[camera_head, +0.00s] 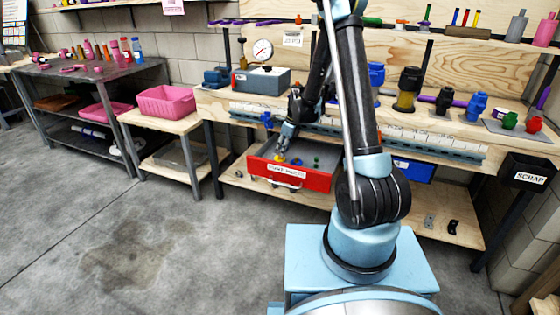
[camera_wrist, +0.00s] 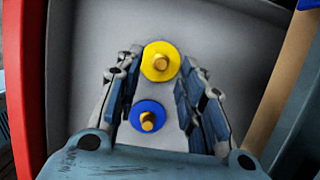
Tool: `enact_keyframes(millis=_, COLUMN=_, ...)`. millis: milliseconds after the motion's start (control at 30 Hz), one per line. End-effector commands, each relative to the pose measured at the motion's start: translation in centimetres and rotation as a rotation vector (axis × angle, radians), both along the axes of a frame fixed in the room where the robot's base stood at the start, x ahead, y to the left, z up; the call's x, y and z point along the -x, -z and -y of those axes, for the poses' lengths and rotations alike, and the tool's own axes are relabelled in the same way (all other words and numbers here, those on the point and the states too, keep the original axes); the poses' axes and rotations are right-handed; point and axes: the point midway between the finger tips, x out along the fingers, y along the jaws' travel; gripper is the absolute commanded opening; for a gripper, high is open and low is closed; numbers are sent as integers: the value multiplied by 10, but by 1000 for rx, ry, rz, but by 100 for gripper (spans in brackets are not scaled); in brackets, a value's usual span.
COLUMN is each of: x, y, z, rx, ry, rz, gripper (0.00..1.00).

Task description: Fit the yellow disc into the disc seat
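The yellow disc (camera_wrist: 160,60) lies flat on the grey floor of the open red drawer (camera_head: 290,176), with a brass-coloured knob in its middle. It also shows small in the head view (camera_head: 280,158), under my gripper (camera_head: 283,145). In the wrist view my open gripper (camera_wrist: 161,60) has its fingertips either side of the yellow disc. No clear contact shows, and I cannot tell the height left above the disc. A blue disc (camera_wrist: 148,117) with a similar knob lies nearer the palm, between the fingers. I cannot make out the disc seat in either view.
The drawer's walls stand close around my gripper. A green piece (camera_head: 316,162) lies further right in the drawer. The workbench above holds a grey gauge box (camera_head: 261,79), a long slotted rail (camera_head: 420,138) and several pumps. A scrap bin (camera_head: 527,172) hangs at right.

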Motion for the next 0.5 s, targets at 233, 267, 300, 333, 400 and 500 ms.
enact_keyframes(millis=233, x=-5, y=24, z=-7, rx=0, ry=-1, rz=0, gripper=36)
enact_keyframes(millis=267, x=-5, y=26, z=-8, rx=0, ry=-1, rz=0, gripper=36)
enact_keyframes(millis=300, x=-5, y=27, z=-8, rx=0, ry=-1, rz=0, gripper=36)
enact_keyframes(millis=333, x=-5, y=28, z=-8, rx=0, ry=-1, rz=0, gripper=36)
enact_keyframes(millis=400, x=-5, y=29, z=-8, rx=0, ry=-1, rz=0, gripper=36)
enact_keyframes(millis=500, x=-5, y=29, z=-8, rx=0, ry=0, rz=0, gripper=36)
